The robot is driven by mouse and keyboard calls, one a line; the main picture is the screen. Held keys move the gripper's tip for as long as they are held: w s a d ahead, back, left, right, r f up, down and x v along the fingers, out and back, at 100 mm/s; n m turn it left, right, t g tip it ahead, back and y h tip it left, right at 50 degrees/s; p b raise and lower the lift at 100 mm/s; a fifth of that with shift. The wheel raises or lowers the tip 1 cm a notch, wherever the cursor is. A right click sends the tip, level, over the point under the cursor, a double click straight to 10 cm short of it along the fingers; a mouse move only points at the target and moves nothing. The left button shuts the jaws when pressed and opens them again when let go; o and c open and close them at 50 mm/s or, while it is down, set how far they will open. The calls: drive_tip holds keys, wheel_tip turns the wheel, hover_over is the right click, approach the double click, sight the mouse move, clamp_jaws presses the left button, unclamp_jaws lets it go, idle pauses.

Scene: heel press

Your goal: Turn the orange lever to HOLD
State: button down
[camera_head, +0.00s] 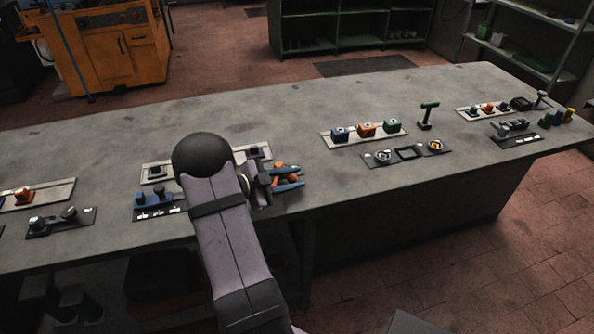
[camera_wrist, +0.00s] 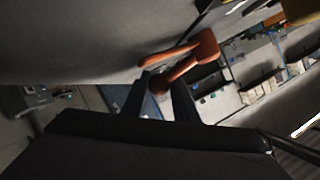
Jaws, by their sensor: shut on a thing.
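The orange lever (camera_wrist: 205,46) shows in the wrist view as a rounded orange end with a bar running down between my fingers. A second orange bar lies to its left. My gripper (camera_wrist: 165,78) is shut on the lever, one finger on each side of its bar. In the head view my gripper (camera_head: 299,177) is low over the bench's near edge, with orange parts of the lever (camera_head: 279,167) between and beside the fingers. My arm and fingers hide much of the lever's base. No HOLD mark can be read.
The grey bench (camera_head: 300,110) carries several small panels. A panel with blue, orange and green blocks (camera_head: 366,130) and a green T-shaped handle (camera_head: 428,115) stand to the right. A blue block panel (camera_head: 152,200) is left of my arm. The bench's far middle is clear.

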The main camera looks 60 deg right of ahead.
sight(289, 181)
drive_tip(key=m+g+y, duration=0.1)
drive_tip(key=w+a+m+g+y+b, duration=0.1)
drive_tip(key=a+m+g, duration=0.1)
drive_tip(key=shift+w+f+m+g+y, duration=0.3)
drive_tip(key=shift+m+g+y, duration=0.1)
drive_tip(key=shift+w+a+m+g+y+b, duration=0.35)
drive_tip(key=shift+m+g+y+b, duration=0.15)
drive_tip(key=shift+m+y+b, duration=0.3)
drive_tip(key=shift+w+a+m+g+y+b, duration=0.3)
drive_tip(key=shift+m+g+y+b, duration=0.25)
drive_tip(key=shift+b, duration=0.3)
drive_tip(key=shift+w+r+y, duration=0.1)
drive_tip(key=shift+w+y, duration=0.05)
drive_tip(key=shift+y, duration=0.2)
drive_tip(key=c, duration=1.4)
unclamp_jaws()
drive_tip(key=shift+c, duration=0.2)
drive_tip(key=shift+r, duration=0.1)
drive_tip(key=shift+r+m, duration=0.15)
drive_tip(key=shift+m, duration=0.1)
drive_tip(key=shift+r, duration=0.65)
wheel_tip(289, 181, up, 8)
drive_tip(key=shift+r+b, duration=0.2)
drive_tip(key=shift+b, duration=0.25)
